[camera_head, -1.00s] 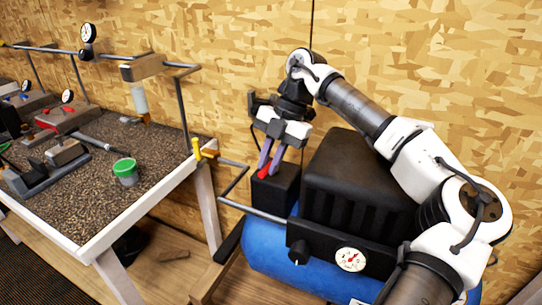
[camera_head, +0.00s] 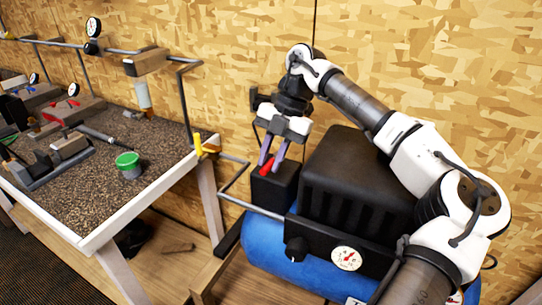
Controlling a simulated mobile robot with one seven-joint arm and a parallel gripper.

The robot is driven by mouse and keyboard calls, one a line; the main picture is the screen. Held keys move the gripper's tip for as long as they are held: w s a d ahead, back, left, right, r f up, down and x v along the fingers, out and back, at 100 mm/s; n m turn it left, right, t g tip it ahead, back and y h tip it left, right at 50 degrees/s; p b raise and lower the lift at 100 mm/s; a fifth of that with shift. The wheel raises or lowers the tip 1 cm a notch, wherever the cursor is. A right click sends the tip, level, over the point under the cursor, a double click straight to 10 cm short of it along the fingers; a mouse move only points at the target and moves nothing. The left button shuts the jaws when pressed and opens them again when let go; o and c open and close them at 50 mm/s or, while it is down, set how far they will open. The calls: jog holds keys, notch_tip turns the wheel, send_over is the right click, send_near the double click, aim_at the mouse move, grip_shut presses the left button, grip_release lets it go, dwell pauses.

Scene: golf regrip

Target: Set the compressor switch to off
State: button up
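The compressor (camera_head: 262,249) is a blue tank with a black ribbed motor cover (camera_head: 357,190) on top. A black switch box (camera_head: 273,187) stands at its left, with a small red switch lever (camera_head: 267,167) on top. My gripper (camera_head: 272,166) reaches down over the box from above. Its two purple-grey fingers are apart, with the red lever at or between their tips. I cannot tell whether they touch the lever. The lever's exact tilt is partly hidden by the fingers.
A black panel with a knob (camera_head: 297,249) and a pressure gauge (camera_head: 346,258) is at the compressor's front. A bent pipe with a yellow valve handle (camera_head: 204,146) runs to the workbench (camera_head: 160,180) at left. A green-lidded jar (camera_head: 128,165) stands there. The wooden wall is close behind.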

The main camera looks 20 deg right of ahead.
jog(key=o, duration=0.3)
jog(key=p+v, duration=0.1)
jog(key=v, duration=1.3)
jog(key=shift+s+f, duration=0.1)
jog(key=shift+f, duration=0.1)
